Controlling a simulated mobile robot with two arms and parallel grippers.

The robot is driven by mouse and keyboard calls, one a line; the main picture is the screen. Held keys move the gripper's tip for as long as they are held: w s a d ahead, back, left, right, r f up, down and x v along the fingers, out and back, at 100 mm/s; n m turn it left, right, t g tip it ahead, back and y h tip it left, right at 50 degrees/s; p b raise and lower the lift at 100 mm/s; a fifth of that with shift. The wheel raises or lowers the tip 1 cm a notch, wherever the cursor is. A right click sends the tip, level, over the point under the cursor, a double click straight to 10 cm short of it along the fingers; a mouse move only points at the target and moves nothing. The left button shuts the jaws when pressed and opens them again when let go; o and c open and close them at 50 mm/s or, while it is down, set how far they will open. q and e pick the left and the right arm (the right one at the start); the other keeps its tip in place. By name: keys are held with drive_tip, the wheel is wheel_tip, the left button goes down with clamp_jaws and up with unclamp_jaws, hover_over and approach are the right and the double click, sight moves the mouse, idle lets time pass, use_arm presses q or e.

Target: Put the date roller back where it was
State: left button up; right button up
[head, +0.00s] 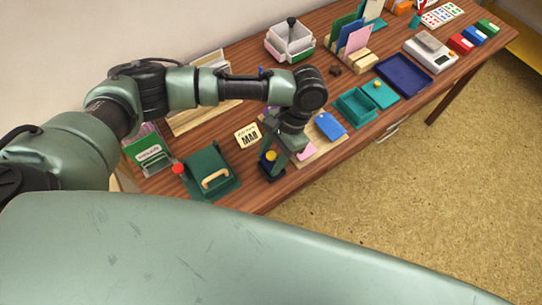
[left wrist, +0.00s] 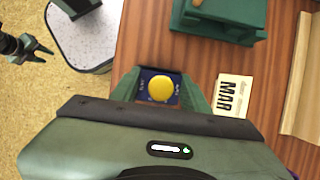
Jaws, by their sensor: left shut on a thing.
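The date roller, a dark blue piece with a round yellow part on it, is at the front of the wooden desk in the head view (head: 267,168). It also shows in the left wrist view (left wrist: 147,76). My left gripper (head: 272,163) is shut on it, one green finger on each side. Whether its underside touches the desk is hard to tell. A cream card reading MAR (head: 248,136) lies beside it; it shows in the left wrist view too (left wrist: 234,95). My right gripper (left wrist: 38,50) appears in the left wrist view, away from the desk, with fingers apart and empty.
A green box with a tan handle (head: 211,172) stands left of the roller, with a red knob near it. A blue piece (head: 331,126) and a pink piece (head: 306,153) lie to the right. Teal trays (head: 355,107) and a navy tray (head: 404,77) are further right. The front edge is close.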

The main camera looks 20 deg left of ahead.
use_arm(q)
drive_tip(key=o, duration=1.4)
drive_tip(key=shift+c, duration=0.2)
drive_tip(key=v, duration=1.2)
drive_tip(key=shift+b, duration=0.3)
drive_tip(key=shift+r, duration=0.1)
